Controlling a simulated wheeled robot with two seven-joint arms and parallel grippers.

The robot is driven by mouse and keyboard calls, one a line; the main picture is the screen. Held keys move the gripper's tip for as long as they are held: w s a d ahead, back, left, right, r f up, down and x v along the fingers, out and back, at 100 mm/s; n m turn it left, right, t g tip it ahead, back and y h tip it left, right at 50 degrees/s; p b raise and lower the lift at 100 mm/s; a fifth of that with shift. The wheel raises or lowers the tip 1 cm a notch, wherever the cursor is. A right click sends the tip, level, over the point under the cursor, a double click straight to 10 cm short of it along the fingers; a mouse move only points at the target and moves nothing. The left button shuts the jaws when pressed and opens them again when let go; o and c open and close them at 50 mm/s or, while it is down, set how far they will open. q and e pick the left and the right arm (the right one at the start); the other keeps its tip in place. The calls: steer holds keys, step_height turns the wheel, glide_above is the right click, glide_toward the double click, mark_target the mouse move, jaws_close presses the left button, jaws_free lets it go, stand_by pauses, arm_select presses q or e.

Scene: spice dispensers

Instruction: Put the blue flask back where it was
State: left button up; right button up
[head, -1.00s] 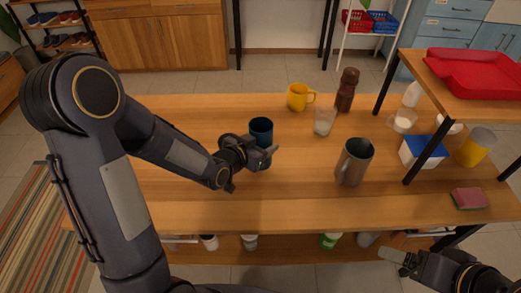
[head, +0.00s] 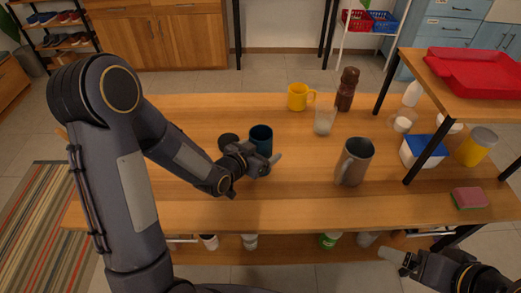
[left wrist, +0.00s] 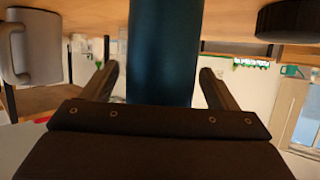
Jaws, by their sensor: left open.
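The blue flask (head: 261,139) is a dark blue, open-topped cylinder standing upright on the left-middle of the wooden table. My left gripper (head: 266,163) is at its near side, low over the table. In the left wrist view the flask (left wrist: 163,50) stands between the two spread fingers of the left gripper (left wrist: 160,85), with a gap on each side. Its lower part is hidden by the gripper in the head view. My right gripper (head: 394,257) is at the bottom right, off the table's front edge; its jaw opening is unclear.
A black round lid-like piece (head: 228,141) lies left of the flask. A metal pitcher (head: 354,162), a glass (head: 324,121), a yellow mug (head: 298,97) and a brown mill (head: 347,90) stand to the right. The table's front left is clear.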

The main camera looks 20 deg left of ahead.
arm_select(q)
steer(key=shift+r+p, duration=0.3)
steer(key=shift+p, duration=0.1)
steer(key=s+a+r+n+g+y, duration=0.15)
steer(key=s+a+r, duration=0.25)
steer(key=s, duration=0.4)
steer(key=s+a+r+n+g+y, duration=0.1)
steer(key=s+a+r+n+g, duration=0.15)
steer(key=s+a, duration=0.4)
steer(key=s+d+r+n+g+h, duration=0.1)
steer(key=s+d+r, duration=0.1)
steer(key=s, duration=0.4)
steer(key=s+d+r+g, duration=0.1)
steer(key=s+d+g, duration=0.1)
steer(key=s, duration=0.5)
steer(key=shift+d+r+n+h+b, duration=0.35)
steer(key=shift+r+n, duration=0.05)
steer(key=shift+s+r+p, duration=0.1)
steer(key=shift+r+p, duration=0.5)
steer(key=shift+p, duration=0.05)
